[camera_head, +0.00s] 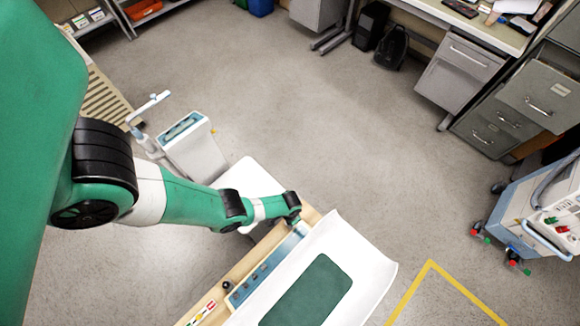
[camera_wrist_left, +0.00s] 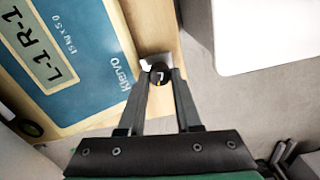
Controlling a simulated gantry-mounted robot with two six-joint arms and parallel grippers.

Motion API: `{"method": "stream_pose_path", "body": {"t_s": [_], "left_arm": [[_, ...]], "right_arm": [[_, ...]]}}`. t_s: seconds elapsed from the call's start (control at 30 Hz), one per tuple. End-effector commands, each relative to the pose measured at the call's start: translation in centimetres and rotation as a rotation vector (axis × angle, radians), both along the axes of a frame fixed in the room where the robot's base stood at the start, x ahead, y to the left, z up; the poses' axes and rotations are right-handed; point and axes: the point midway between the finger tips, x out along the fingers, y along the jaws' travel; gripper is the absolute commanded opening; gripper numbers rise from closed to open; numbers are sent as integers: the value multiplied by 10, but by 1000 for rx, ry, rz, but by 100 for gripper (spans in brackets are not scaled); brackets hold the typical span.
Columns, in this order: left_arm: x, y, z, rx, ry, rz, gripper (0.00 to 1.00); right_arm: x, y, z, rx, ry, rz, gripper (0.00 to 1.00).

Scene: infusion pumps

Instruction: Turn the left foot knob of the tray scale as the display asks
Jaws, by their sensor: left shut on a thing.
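The tray scale shows in the head view as a white curved tray (camera_head: 372,268) with a green mat over a blue front panel (camera_head: 262,270). In the left wrist view its display (camera_wrist_left: 45,45) reads "L-1 R-1". A small dark foot knob (camera_wrist_left: 159,78) with a yellow mark sits at the panel's corner, beside a pale bracket. My left gripper (camera_wrist_left: 160,72) is shut on this knob, one finger on each side. In the head view my left arm reaches to the scale's far end, and its fingers are hidden there. My right gripper is not in view.
A dark round part (camera_head: 227,285) is at the panel's near end. A white-and-blue device (camera_head: 190,140) stands behind my left arm. A wheeled cart (camera_head: 535,220) is at the right. The floor between is clear.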

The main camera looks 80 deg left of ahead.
Motion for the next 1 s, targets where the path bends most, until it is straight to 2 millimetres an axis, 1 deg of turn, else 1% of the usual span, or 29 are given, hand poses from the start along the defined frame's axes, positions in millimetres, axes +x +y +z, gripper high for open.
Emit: {"method": "stream_pose_path", "body": {"t_s": [0.2, 0.5, 0.73, 1.0], "left_arm": [[-1, 0, -1, 0, 0, 179, 0], [-1, 1, -1, 0, -1, 343, 0], [-1, 1, -1, 1, 0, 392, 0], [-1, 1, -1, 1, 0, 399, 0]], "right_arm": [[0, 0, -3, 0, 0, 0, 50], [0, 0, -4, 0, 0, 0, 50], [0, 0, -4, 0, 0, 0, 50], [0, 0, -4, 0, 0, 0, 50]]}}
